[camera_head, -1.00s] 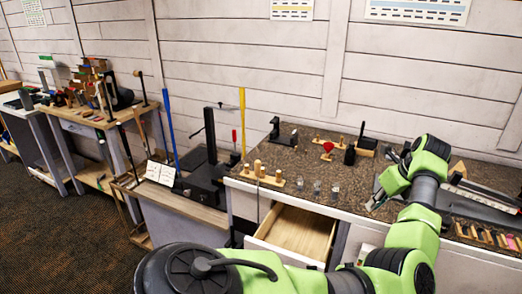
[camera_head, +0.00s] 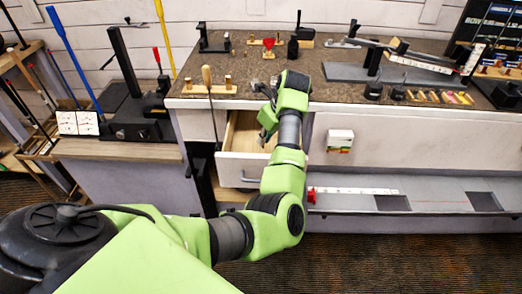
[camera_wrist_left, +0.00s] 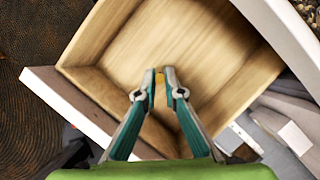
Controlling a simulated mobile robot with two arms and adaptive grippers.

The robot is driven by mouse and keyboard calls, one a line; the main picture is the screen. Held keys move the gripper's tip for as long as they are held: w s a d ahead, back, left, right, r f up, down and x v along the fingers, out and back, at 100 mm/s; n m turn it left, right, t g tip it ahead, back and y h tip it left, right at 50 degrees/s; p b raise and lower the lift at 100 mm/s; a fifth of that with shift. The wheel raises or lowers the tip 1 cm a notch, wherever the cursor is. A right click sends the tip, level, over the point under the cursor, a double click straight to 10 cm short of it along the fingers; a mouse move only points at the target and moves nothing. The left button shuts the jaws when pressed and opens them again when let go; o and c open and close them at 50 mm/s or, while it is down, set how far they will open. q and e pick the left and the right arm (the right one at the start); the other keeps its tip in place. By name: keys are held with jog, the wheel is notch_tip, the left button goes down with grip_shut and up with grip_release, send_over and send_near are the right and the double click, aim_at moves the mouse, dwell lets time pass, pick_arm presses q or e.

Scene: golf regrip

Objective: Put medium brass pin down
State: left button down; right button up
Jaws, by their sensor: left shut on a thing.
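My left gripper (camera_head: 263,128) is over the open wooden drawer (camera_head: 235,131) in the head view. In the left wrist view the gripper (camera_wrist_left: 160,76) points down into the drawer (camera_wrist_left: 190,35). Its two fingers are close together on a small yellow brass pin (camera_wrist_left: 160,90), mostly hidden between them. The visible drawer floor looks bare. The gap between the pin and the drawer floor is hard to judge. The pin cannot be made out in the head view. My right gripper is not in view.
The brown speckled worktop (camera_head: 330,49) is above the drawer. A wooden rack (camera_head: 215,88) with a wooden-handled tool stands at its left front edge. A low grey shelf (camera_head: 440,190) runs along the right.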

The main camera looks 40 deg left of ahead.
pick_arm(q)
notch_tip(320, 180, down, 5)
jog(key=b, duration=0.2)
jog(key=shift+a+f+b, duration=0.1)
jog(key=shift+b, duration=0.3)
jog(key=shift+f, duration=0.2)
jog(key=shift+r, duration=0.1)
jog(key=c, duration=2.1)
grip_release()
jog(key=shift+f, duration=0.2)
jog(key=shift+c, duration=0.2)
